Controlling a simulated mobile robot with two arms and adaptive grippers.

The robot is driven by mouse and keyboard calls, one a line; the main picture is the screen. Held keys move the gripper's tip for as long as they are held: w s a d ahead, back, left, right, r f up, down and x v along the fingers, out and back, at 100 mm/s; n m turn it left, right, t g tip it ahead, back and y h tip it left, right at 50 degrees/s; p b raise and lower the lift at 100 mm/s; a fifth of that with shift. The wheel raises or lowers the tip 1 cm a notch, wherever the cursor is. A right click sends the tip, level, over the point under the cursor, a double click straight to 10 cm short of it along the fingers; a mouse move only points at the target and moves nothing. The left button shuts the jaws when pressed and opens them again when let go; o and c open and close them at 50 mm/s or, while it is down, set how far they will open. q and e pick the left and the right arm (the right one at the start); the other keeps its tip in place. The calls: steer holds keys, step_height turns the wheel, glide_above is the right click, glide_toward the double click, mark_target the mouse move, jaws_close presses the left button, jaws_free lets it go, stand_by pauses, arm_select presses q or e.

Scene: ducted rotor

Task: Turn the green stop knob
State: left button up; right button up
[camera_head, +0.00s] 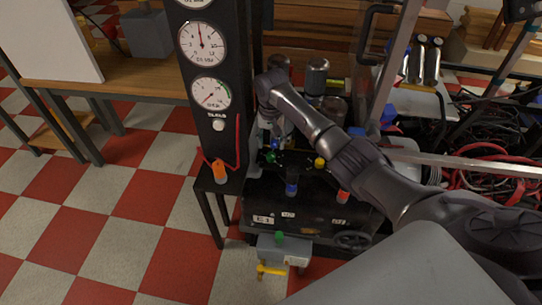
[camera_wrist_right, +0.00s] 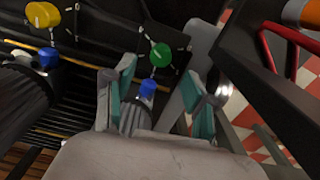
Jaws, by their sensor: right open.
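The green knob (camera_wrist_right: 160,54) sits on a dark panel in the right wrist view, just beyond my right fingertips and roughly between them. It also shows as a small green spot (camera_head: 271,156) in the head view, right below my right gripper. My right gripper (camera_wrist_right: 161,82) is open, with its two teal-lined fingers apart and apparently not touching the knob. In the head view my right gripper (camera_head: 274,138) is partly hidden by its own arm. A blue fitting (camera_wrist_right: 147,88) shows between the fingers. My left gripper is not in view.
A yellow knob (camera_wrist_right: 42,14) is at the left of the wrist view. A black gauge column (camera_head: 217,130) with a red cable stands left of the panel. Another green-topped part (camera_head: 280,237) is on a grey box lower down. Red and black cables (camera_head: 485,180) lie at right.

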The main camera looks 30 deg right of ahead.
mark_target(271, 154)
step_height(271, 154, down, 6)
steer(key=shift+r+b, duration=0.2)
steer(key=shift+b, duration=0.65)
jaws_close()
